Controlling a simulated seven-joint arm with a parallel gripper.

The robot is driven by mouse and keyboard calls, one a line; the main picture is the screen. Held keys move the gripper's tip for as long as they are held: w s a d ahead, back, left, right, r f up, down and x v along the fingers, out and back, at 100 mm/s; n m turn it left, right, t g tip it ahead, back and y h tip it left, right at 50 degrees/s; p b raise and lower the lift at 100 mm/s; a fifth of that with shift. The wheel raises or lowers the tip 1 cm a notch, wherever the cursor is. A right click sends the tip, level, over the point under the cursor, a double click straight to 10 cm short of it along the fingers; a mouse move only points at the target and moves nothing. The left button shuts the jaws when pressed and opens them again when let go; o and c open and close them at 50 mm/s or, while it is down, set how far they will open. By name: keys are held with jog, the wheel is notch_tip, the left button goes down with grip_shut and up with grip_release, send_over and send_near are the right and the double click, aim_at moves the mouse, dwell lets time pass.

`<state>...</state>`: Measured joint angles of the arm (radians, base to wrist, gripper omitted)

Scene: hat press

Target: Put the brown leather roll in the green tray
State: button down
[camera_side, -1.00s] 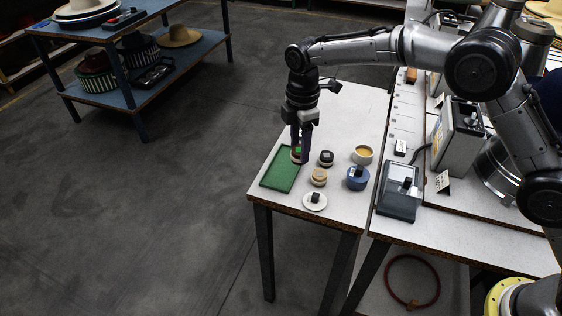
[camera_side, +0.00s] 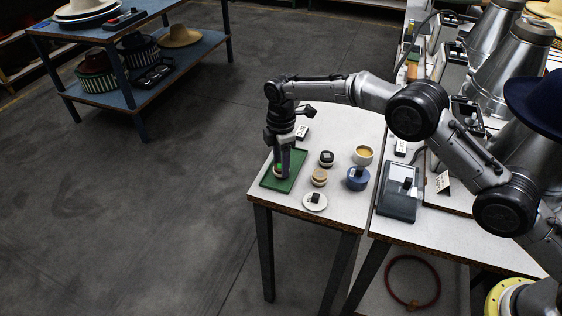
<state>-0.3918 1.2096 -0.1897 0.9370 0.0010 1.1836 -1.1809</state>
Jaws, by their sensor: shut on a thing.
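The green tray (camera_side: 292,179) lies flat at the left end of the white table. My gripper (camera_side: 280,172) points down over the left-middle part of the tray. It is shut on a small brownish-red thing with a pale lower edge, which I take to be the brown leather roll (camera_side: 278,175). The fingers hide most of the roll. It is low, at or just above the tray floor; I cannot tell whether it touches.
Right of the tray stand a black round item (camera_side: 326,158), a tan roll (camera_side: 319,177), a white disc with a black block (camera_side: 315,201), a blue pot (camera_side: 357,179) and a cream bowl (camera_side: 363,155). A small label stand (camera_side: 301,132) is behind. The table's left edge is close.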

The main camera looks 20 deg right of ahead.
jog(key=shift+f, duration=0.15)
jog(key=shift+c, duration=1.6)
grip_release()
notch_tip(320, 180, up, 12)
jog(key=shift+r, duration=0.2)
